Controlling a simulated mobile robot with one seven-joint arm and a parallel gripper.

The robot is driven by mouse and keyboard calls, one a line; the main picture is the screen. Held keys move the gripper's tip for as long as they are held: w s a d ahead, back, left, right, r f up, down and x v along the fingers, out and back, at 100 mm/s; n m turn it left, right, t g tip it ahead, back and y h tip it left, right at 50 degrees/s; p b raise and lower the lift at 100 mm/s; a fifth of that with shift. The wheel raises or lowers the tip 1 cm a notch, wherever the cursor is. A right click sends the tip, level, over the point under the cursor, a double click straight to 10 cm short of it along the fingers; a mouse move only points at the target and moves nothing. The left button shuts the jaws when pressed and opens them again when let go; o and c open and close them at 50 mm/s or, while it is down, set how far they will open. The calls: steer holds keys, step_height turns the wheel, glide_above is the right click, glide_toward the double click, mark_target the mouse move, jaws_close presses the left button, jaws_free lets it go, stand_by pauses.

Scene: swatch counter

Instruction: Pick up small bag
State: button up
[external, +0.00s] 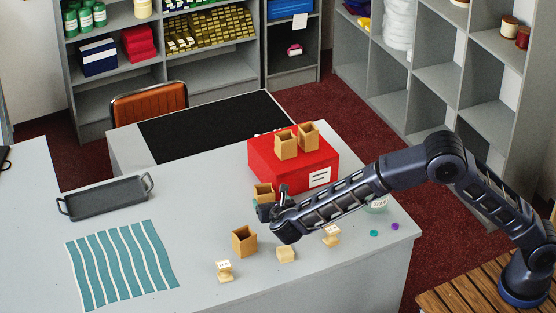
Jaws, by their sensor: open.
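Several small tan open-topped bags show in the external view. Two bags, one left (286,145) and one right (308,136), stand on a red box (276,160). A third bag (263,189) stands on the counter in front of the red box, its lower part hidden by my gripper. A fourth bag (244,241) stands nearer, left of my arm. My gripper (272,203) is open at the third bag. I cannot tell whether it touches the bag or has it between the fingers.
Small wooden blocks stand on the grey counter (205,210), one at the front (224,271) and one under my arm (286,255). A dark tray (105,198) and a striped teal cloth (122,265) lie left. A jar (377,205) stands right, partly behind my arm.

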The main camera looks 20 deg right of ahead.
mark_target(266, 194)
steer(key=shift+x, duration=3.85)
steer(key=c, duration=1)
steer(key=shift+c, duration=0.2)
